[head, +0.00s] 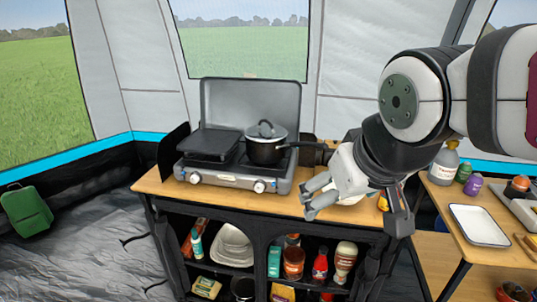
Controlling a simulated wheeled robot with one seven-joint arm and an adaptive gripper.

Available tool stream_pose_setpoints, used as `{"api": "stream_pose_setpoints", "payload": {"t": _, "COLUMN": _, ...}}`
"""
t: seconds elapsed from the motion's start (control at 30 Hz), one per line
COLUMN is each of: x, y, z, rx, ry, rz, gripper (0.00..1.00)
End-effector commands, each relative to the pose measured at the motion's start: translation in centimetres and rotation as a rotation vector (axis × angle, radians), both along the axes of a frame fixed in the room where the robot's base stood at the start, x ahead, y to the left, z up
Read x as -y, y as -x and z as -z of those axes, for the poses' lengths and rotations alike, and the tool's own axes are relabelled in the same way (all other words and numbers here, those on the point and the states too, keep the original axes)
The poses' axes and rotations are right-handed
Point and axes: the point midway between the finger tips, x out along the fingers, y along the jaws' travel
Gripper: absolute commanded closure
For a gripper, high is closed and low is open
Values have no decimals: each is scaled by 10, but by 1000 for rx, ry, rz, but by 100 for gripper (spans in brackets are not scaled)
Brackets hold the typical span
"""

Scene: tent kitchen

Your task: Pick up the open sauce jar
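My gripper (311,198) is above the right part of the wooden counter, pointing left. Its two fingers are apart with nothing visible between them. I cannot pick out an open sauce jar for certain. A jar with orange-red contents (293,263) stands on the shelf under the counter, below my gripper and apart from it. Whether it has a lid is too small to tell. My gripper and arm hide part of the counter's right end, where a small yellow item (383,203) partly shows.
A camping stove (228,180) with a black lidded pot (266,146) stands on the counter (215,195), left of my gripper. A red bottle (320,266) and a white-and-red bottle (344,262) stand on the shelf. A side table at right holds a white tray (479,226).

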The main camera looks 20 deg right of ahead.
Motion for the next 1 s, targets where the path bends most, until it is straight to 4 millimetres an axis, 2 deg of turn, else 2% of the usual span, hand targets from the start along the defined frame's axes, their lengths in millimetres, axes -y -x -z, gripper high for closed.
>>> {"api": "stream_pose_setpoints", "payload": {"t": 0.03, "x": 25, "y": -31, "z": 21, "rx": 30, "ry": 31, "rz": 50, "gripper": 16}}
{"api": "stream_pose_setpoints", "payload": {"t": 0.1, "x": 63, "y": -69, "z": 37, "rx": 95, "ry": 87, "rz": 106, "gripper": 16}}
{"api": "stream_pose_setpoints", "payload": {"t": 0.2, "x": 120, "y": -113, "z": 60, "rx": 190, "ry": 165, "rz": 163, "gripper": 16}}
{"api": "stream_pose_setpoints", "payload": {"t": 0.3, "x": 174, "y": -146, "z": 85, "rx": 279, "ry": 231, "rz": 194, "gripper": 16}}
{"api": "stream_pose_setpoints", "payload": {"t": 0.43, "x": 238, "y": -174, "z": 123, "rx": 389, "ry": 289, "rz": 207, "gripper": 16}}
{"api": "stream_pose_setpoints", "payload": {"t": 0.57, "x": 291, "y": -184, "z": 168, "rx": 501, "ry": 310, "rz": 200, "gripper": 16}}
{"api": "stream_pose_setpoints", "payload": {"t": 0.7, "x": 334, "y": -177, "z": 219, "rx": 638, "ry": 290, "rz": 187, "gripper": 16}}
{"api": "stream_pose_setpoints", "payload": {"t": 0.83, "x": 358, "y": -157, "z": 259, "rx": 771, "ry": 244, "rz": 180, "gripper": 16}}
{"api": "stream_pose_setpoints", "payload": {"t": 1.0, "x": 370, "y": -130, "z": 288, "rx": 913, "ry": 188, "rz": 181, "gripper": 16}}
